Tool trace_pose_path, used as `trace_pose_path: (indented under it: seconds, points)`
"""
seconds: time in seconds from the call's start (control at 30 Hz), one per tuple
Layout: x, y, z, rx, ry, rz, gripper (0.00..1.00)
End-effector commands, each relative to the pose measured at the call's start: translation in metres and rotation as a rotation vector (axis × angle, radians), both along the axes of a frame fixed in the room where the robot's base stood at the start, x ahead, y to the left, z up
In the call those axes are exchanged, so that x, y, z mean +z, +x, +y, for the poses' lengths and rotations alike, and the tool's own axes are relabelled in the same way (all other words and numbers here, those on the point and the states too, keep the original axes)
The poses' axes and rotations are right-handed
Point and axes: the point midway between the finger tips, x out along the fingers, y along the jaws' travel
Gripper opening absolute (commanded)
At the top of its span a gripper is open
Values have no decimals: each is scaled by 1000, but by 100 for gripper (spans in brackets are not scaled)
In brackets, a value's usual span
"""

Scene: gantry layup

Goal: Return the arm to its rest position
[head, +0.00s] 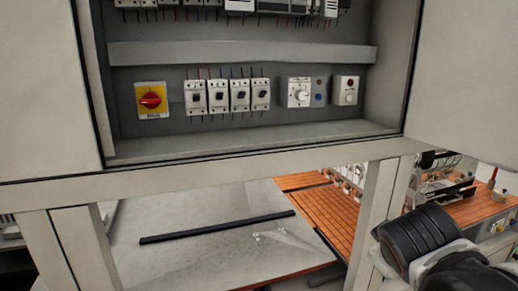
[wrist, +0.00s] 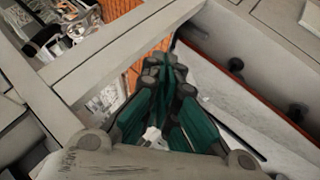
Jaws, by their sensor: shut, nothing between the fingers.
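My gripper (wrist: 165,85) shows in the wrist view with its dark, green-padded fingers drawn together at the tips. It is shut and holds nothing. Grey frame beams lie beyond it, and it appears apart from them, though the exact gap is hard to tell. In the head view, part of my arm (head: 415,240) shows at the lower right, in front of the frame's right leg. The gripper itself is out of the head view.
An open electrical cabinet (head: 240,52) with a red rotary switch (head: 150,99) and several breakers stands ahead on a grey frame (head: 210,177). Below lies a pale board (head: 180,220) with a black bar (head: 218,227). An orange surface (head: 330,212) lies behind.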

Motion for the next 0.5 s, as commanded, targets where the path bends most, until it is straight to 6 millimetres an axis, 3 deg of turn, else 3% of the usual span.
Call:
trace_pose_path:
  seconds: [0.1,0.3,0.4,0.5]
  points:
    - [-28,-28,17,-78,200,8,0]
    - [-61,-63,48,-188,480,28,0]
    - [-76,-75,61,-231,590,39,0]
    - [-94,-73,60,-226,578,37,0]
